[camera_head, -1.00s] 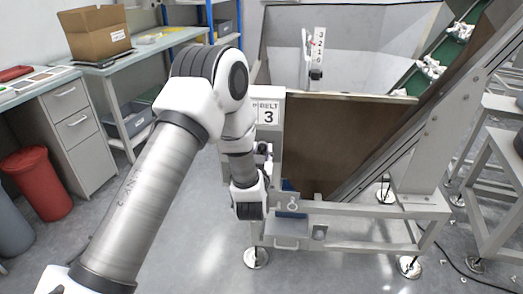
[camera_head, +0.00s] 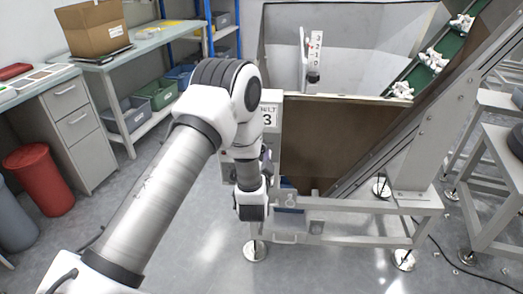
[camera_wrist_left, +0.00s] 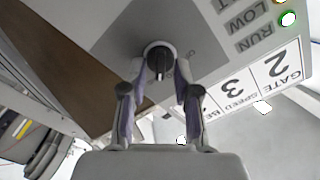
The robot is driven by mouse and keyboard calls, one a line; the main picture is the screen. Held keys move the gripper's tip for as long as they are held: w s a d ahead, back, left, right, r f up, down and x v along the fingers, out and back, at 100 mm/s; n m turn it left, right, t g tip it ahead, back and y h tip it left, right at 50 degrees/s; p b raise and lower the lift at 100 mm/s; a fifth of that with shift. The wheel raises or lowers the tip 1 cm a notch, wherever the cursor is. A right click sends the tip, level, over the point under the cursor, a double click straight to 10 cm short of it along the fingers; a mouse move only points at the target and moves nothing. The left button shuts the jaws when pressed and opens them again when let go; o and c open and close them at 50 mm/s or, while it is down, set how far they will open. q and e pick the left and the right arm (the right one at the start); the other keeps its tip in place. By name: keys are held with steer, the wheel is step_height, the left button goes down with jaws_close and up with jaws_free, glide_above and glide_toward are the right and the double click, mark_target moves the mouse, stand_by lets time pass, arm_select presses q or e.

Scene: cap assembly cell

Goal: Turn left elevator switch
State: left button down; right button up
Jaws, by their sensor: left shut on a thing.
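The elevator switch (camera_wrist_left: 160,56) is a round black knob with a pointer ridge, on a grey plate of the control box in the left wrist view. My left gripper (camera_wrist_left: 161,76) has its two purple-lined fingers on either side of the knob and is shut on it. In the head view, my left gripper (camera_head: 266,158) is at the front of the control box (camera_head: 271,97), and my arm covers part of the box's "BELT 3" label. The switch is hidden there. My right gripper is not in view.
A hopper with a brown front panel (camera_head: 325,140) stands right of the box, with a green inclined belt (camera_head: 444,48) carrying white parts. Its steel frame (camera_head: 345,205) extends below. A red bin (camera_head: 40,178) and workbench stand left. A green lamp (camera_wrist_left: 288,18) shows beside "RUN".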

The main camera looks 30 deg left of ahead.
arm_select(q)
steer(key=shift+w+r, duration=0.1)
stand_by(0.4)
steer(key=c, duration=0.8)
jaws_free()
steer(key=shift+c, duration=0.2)
steer(key=v, duration=1.2)
